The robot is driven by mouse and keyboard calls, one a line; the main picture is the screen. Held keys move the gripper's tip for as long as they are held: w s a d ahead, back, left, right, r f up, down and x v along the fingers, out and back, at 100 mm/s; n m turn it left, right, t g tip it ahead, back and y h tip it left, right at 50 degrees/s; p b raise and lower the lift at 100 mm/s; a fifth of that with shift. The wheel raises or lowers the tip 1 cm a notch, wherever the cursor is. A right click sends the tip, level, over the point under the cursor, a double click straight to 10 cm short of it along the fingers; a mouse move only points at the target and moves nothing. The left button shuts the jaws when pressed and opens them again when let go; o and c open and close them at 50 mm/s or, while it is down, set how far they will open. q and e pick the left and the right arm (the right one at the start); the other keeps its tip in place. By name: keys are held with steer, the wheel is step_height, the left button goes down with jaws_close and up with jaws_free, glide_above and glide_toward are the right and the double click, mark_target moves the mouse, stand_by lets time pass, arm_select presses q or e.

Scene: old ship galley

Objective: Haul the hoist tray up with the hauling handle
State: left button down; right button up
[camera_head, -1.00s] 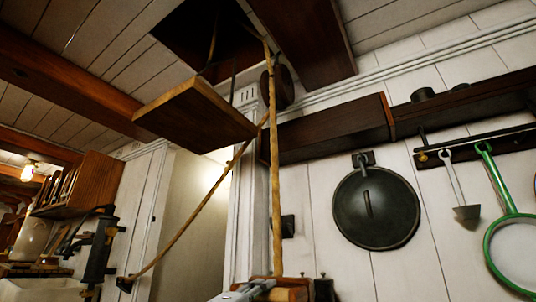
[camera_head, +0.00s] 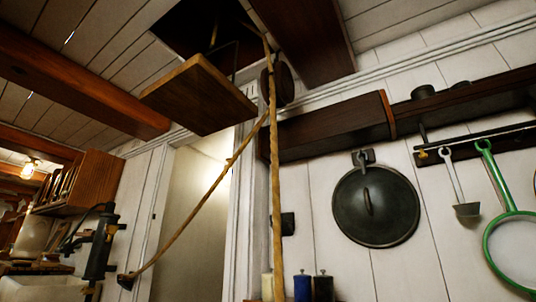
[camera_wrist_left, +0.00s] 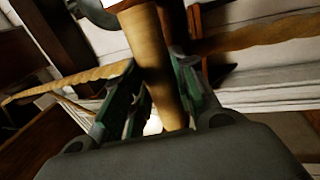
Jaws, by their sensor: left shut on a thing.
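The hoist tray (camera_head: 195,95), a flat brown wooden board, hangs near the ceiling just below a dark square opening, with its underside showing. A tan rope (camera_head: 274,190) runs from the opening down past the bottom edge of the head view. In the left wrist view, my left gripper (camera_wrist_left: 157,65) is shut on the hauling handle (camera_wrist_left: 150,50), a light wooden cylinder between its fingers. A rope (camera_wrist_left: 270,32) shows beside it there. The handle and both grippers are out of the head view.
A second rope stretch (camera_head: 195,215) slants down left to the wall. A shelf (camera_head: 330,130), a black pan lid (camera_head: 376,207), a ladle (camera_head: 467,209) and a green-rimmed strainer (camera_head: 515,250) are on the right wall. Canisters (camera_head: 302,287) stand at the bottom. A beam (camera_head: 80,88) crosses the ceiling left.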

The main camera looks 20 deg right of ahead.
arm_select(q)
steer(key=shift+f, duration=0.25)
step_height(320, 180, down, 22)
steer(key=s, duration=0.2)
steer(key=shift+s+a, duration=0.15)
steer(key=shift+a, duration=0.1)
stand_by(1.0)
